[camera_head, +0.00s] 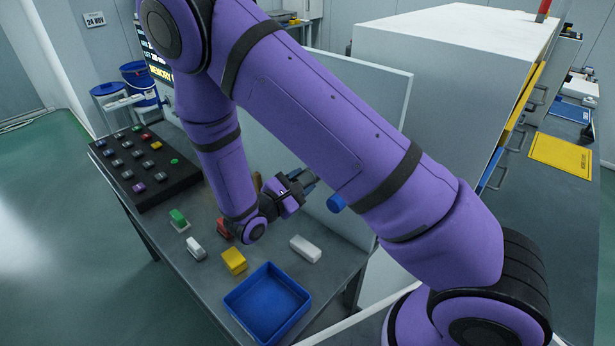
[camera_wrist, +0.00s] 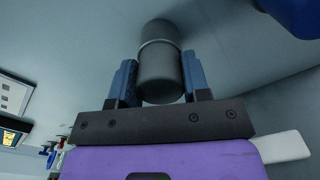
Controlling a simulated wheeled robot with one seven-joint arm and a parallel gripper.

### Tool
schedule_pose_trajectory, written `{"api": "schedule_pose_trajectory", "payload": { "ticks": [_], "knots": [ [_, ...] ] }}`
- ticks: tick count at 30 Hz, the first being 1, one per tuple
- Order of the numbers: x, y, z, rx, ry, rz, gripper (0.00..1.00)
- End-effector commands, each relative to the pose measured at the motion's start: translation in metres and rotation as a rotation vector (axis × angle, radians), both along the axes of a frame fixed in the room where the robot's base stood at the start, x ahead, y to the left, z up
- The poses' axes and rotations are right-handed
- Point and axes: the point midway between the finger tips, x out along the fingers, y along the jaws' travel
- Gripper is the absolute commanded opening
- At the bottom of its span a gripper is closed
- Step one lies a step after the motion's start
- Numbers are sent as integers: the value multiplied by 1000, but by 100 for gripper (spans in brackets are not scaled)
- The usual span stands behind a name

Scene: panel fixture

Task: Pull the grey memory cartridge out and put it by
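The grey memory cartridge (camera_wrist: 160,72) is a dark grey cylinder with a lighter ring, seen in the wrist view between the two blue fingers of my gripper (camera_wrist: 160,82). Both fingers lie close against its sides, and my gripper looks shut on it. Its far end lies against the grey panel (camera_wrist: 235,60) in this view; I cannot tell how deep it sits in the panel. In the head view my gripper (camera_head: 306,181) is at the panel (camera_head: 385,95) above the bench, and the cartridge is mostly hidden there.
A blue cylinder (camera_head: 337,203) sticks out of the panel right of my gripper. On the bench are a blue tray (camera_head: 268,335), a white block (camera_head: 305,249), a yellow block (camera_head: 234,261), a green-and-white block (camera_head: 179,220) and a dark button board (camera_head: 150,190). Bare bench shows between them.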

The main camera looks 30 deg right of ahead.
Motion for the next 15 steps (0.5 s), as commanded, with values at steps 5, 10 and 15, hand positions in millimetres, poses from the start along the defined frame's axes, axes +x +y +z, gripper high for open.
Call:
{"api": "schedule_pose_trajectory", "payload": {
  "ticks": [5, 10, 15],
  "knots": [
    [0, 0, 0, 0, 0, 0, 5],
    [0, 0, 0, 0, 0, 0, 31],
    [0, 0, 0, 0, 0, 0, 14]
  ]
}}
